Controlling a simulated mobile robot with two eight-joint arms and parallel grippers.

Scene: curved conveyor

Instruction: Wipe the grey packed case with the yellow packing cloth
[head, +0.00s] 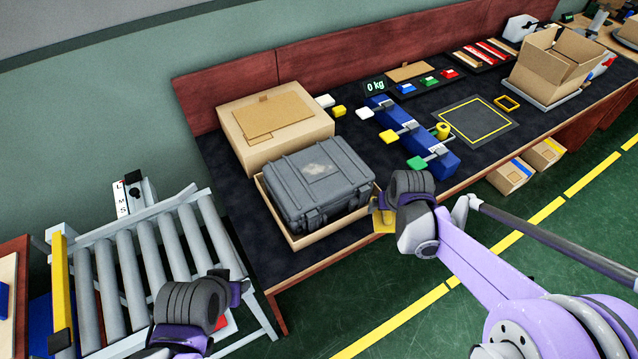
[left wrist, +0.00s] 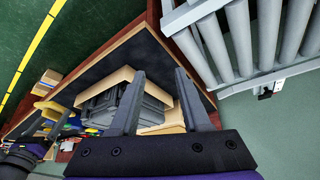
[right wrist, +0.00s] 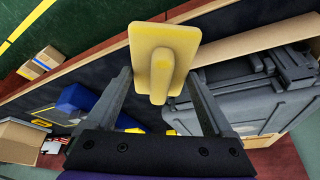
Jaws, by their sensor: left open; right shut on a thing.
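The grey case (head: 290,190) sits closed in a shallow open cardboard box (head: 292,240) on the dark bench top. A pale smudge (head: 318,169) shows on its lid. My right gripper (head: 383,207) is shut on the yellow packing cloth (head: 384,221), just right of the case and apart from it. In the right wrist view the cloth (right wrist: 166,48) looks like a flat pad with a stub between the fingers, and the case (right wrist: 245,100) lies to its right. My left gripper (left wrist: 158,85) is open and empty, near the roller conveyor's front end; the left wrist view shows the case (left wrist: 112,105) beyond its fingers.
A closed carton (head: 275,125) stands behind the case. A roller conveyor (head: 150,255) is at left. A blue rack with coloured pieces (head: 415,140), a yellow-outlined mat (head: 478,120) and an open carton (head: 553,65) stand further right. Small parcels (head: 510,175) sit beside the bench.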

